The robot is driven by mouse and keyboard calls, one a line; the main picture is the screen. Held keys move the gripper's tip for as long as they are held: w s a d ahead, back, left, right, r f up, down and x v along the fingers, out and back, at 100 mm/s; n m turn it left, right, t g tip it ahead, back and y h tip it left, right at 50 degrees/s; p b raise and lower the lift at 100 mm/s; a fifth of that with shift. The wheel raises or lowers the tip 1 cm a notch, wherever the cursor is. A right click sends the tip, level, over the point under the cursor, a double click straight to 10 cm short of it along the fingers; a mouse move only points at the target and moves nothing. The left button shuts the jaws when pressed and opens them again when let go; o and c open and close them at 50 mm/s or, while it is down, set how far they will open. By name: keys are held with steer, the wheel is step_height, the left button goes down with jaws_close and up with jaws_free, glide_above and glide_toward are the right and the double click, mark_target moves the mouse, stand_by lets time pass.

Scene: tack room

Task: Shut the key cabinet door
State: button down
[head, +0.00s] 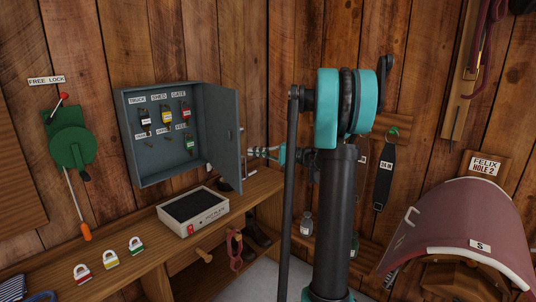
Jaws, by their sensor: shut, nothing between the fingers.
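The grey key cabinet (158,180) hangs on the wooden wall at left centre. Its door (223,135) stands open, hinged at the cabinet's right side and swung out toward me. Several tagged keys hang inside, under labels such as TRUCK, SHED and GATE. My gripper (250,151) is to the right of the door, close to its outer face, fingers pointing left. The gripper is small in view and looks shut and empty. I cannot tell whether its tips touch the door.
A wooden bench (130,268) runs below the cabinet, carrying a white-framed hot plate (193,211) and three padlocks (110,260). A green reel (72,145) hangs at left. A saddle (460,235) on a rack stands at right. My arm column fills the middle.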

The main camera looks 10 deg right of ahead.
steer(key=shift+s+a, duration=0.35)
steer(key=shift+a, duration=0.45)
steer(key=shift+s+a, duration=0.3)
steer(key=shift+a, duration=0.5)
steer(key=s+a+m+t+h, duration=0.3)
steer(key=a+m+t+h, duration=0.35)
steer(key=a, duration=1.15)
steer(key=w+a+h, duration=0.1)
steer(key=w+a, duration=0.3)
steer(key=a, duration=0.3)
steer(key=w+a+m+t+h, duration=0.1)
steer(key=w+a, duration=0.3)
steer(key=a, duration=0.3)
steer(key=w+a+m+t+h, duration=0.1)
steer(key=w+a, duration=0.3)
steer(key=a, duration=0.3)
steer(key=shift+w+a+r+h, duration=0.15)
steer(key=shift+w+a+h, duration=0.2)
steer(key=shift+w+a, duration=0.05)
